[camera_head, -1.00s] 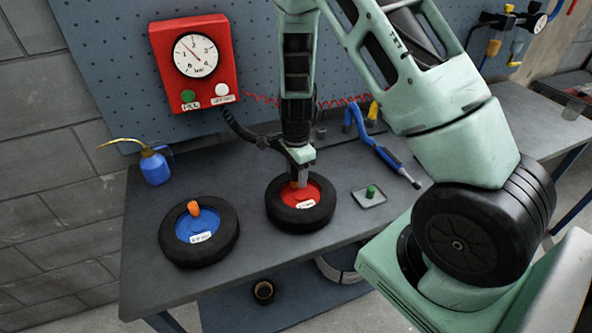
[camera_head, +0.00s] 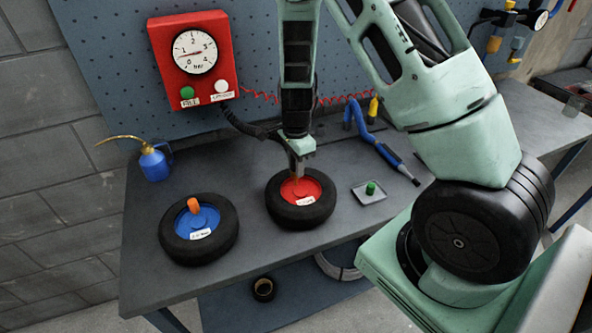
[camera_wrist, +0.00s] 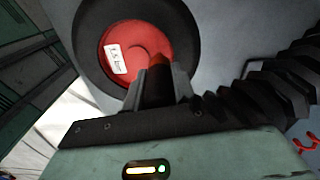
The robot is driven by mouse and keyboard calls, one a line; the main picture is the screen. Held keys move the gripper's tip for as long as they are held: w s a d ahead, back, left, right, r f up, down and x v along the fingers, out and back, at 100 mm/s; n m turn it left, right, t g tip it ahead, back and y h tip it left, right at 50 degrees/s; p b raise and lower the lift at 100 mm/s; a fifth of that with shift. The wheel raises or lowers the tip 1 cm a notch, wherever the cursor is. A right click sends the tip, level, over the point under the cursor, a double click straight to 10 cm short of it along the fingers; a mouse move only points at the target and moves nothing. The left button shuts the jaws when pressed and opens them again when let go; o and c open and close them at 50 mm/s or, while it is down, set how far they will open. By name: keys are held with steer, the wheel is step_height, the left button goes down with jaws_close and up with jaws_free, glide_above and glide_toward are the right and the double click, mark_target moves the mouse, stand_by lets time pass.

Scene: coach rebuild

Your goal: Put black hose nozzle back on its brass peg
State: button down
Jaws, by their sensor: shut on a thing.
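My gripper (camera_head: 297,172) points down over the red-hubbed wheel (camera_head: 301,215) on the bench. The ribbed black hose (camera_wrist: 275,88) runs beside the gripper in the wrist view. In the head view the hose (camera_head: 240,124) leads from the red gauge box (camera_head: 222,90) to the gripper. I cannot tell whether the nozzle touches the wheel. I cannot make out the brass peg.
A blue-hubbed wheel (camera_head: 232,228) with an orange cap (camera_head: 194,205) lies left. A blue oil can (camera_head: 154,164) stands behind it. Right of the red wheel are a small tray (camera_head: 360,198) with a green cap (camera_head: 370,187) and a blue tool (camera_head: 388,153). The pegboard (camera_head: 110,60) closes the back.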

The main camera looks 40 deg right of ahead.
step_height(320, 180, up, 8)
steer(key=shift+r, duration=0.1)
steer(key=shift+r+p, duration=2.05)
steer(key=shift+r, duration=0.15)
steer(key=shift+w+f, duration=0.1)
steer(key=shift+f, duration=0.05)
